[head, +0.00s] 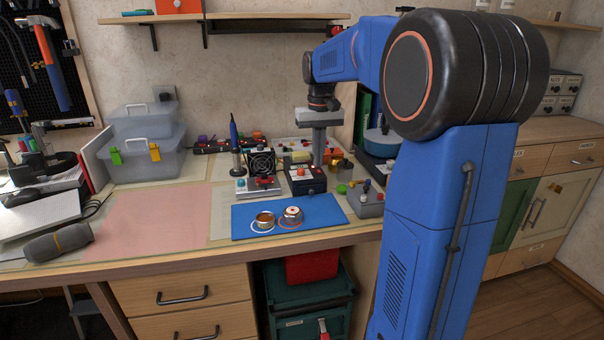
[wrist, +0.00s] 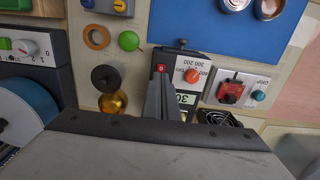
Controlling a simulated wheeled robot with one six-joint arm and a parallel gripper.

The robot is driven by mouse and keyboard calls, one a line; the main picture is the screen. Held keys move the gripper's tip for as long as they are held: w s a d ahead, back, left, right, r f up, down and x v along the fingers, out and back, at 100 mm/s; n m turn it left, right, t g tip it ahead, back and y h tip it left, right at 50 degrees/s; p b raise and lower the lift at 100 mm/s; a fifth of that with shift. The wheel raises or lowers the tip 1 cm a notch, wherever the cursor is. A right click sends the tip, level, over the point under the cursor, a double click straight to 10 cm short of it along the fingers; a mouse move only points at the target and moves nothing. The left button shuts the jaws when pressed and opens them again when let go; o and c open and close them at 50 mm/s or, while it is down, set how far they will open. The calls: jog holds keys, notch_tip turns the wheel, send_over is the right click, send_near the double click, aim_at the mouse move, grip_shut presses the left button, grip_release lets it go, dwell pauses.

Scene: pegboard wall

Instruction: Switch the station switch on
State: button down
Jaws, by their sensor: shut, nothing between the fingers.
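The station is a small black box (head: 307,181) behind the blue mat in the head view. In the wrist view its black top (wrist: 178,58) carries an orange-red dial (wrist: 193,76) marked with numbers, a partly covered display (wrist: 186,99), and a small red switch (wrist: 161,68) marked 0. My gripper (head: 319,162) points straight down just behind or above the station. In the wrist view my gripper (wrist: 163,82) is shut and empty, its tips beside the red switch and left of the dial. I cannot tell whether the tips touch the switch.
A light unit with a red part (wrist: 231,90) and a teal knob (wrist: 258,96) stands beside the station, near a fan (head: 261,162). A brass-coloured round thing (wrist: 112,102) is left of my fingers. A pink mat (head: 150,222) lies left, clear.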

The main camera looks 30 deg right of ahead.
jog(key=shift+r, duration=2.8)
jog(key=s+a+f+n+t, duration=0.1)
jog(key=s+a+f, duration=0.1)
jog(key=s+a, duration=0.45)
jog(key=s+a+f+n+t, duration=0.15)
jog(key=s+a, duration=0.25)
jog(key=s, duration=0.5)
jog(key=s+a+f+t, duration=0.1)
jog(key=s+a+f, duration=0.1)
jog(key=s+f, duration=0.4)
jog(key=s+a+f+t, duration=0.1)
jog(key=s+a+f, duration=0.2)
jog(key=s+f, duration=0.3)
jog(key=s, duration=0.2)
jog(key=shift+s+a+f+n, duration=0.15)
jog(key=shift+s+f+n, duration=0.2)
jog(key=shift+f, duration=0.05)
